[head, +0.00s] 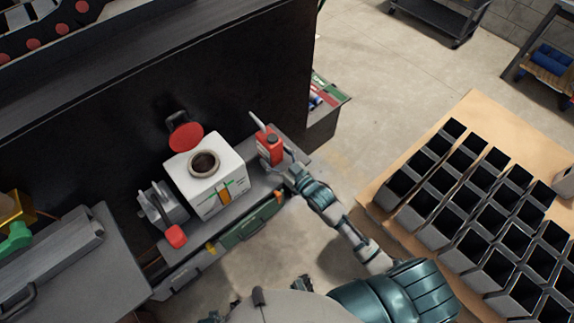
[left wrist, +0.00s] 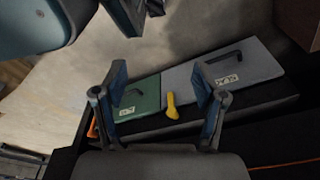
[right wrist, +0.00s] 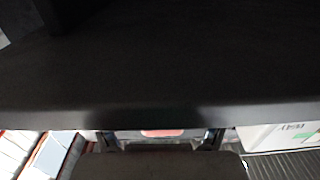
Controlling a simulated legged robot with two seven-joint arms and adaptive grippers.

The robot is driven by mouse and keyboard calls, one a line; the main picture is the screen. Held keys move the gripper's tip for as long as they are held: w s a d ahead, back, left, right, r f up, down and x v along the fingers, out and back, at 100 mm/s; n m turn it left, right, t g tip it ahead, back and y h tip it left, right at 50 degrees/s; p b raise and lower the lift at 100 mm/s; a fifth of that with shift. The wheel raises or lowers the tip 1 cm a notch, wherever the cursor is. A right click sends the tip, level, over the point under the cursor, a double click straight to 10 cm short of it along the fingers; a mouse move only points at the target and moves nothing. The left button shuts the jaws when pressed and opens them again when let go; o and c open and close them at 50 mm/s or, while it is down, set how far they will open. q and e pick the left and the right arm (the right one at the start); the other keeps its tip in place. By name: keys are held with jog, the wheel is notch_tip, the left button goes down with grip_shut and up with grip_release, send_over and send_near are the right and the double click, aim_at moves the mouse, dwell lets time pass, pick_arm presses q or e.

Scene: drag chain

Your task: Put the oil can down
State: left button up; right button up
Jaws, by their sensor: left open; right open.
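The red oil can (head: 270,147) with a pale spout stands upright on the grey ledge (head: 288,137), right of the white container. My right gripper (head: 284,163) is at the near side of the can; its fingers are small and partly hidden in the head view. In the right wrist view the open fingers (right wrist: 160,141) show at the bottom, with a red patch of the can (right wrist: 162,133) between them. Whether they touch it I cannot tell. My left gripper (left wrist: 161,88) is open and empty above green and grey case lids.
The white container (head: 207,187) with a round opening and raised red lid (head: 186,136) stands left of the can. A grey device with a red knob (head: 176,236) is further left. A dark machine wall (head: 230,80) rises behind. Black bins (head: 440,227) fill a table at right.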

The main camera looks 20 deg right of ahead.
jog(key=v, duration=0.9)
jog(key=shift+s, duration=0.25)
jog(key=s+d+f+m+g+h, duration=0.15)
jog(key=s+f+g, duration=0.25)
jog(key=f, duration=1)
jog(key=s+d+f+m+g+h, duration=0.1)
jog(key=s+d+f+g+h, duration=0.2)
jog(key=f, duration=1.2)
jog(key=s+a+f+g+h, duration=0.1)
jog(key=s+f+g, duration=0.3)
jog(key=s+f, duration=0.4)
jog(key=s+a+f+g, duration=0.1)
jog(key=s+f+g, duration=0.3)
jog(key=s+f, duration=0.4)
jog(key=s, duration=0.5)
jog(key=shift+s+a+h, duration=0.25)
jog(key=shift+s+h, duration=0.05)
jog(key=shift+h, duration=0.05)
jog(key=shift+f+n, duration=0.1)
jog(key=shift+n, duration=0.15)
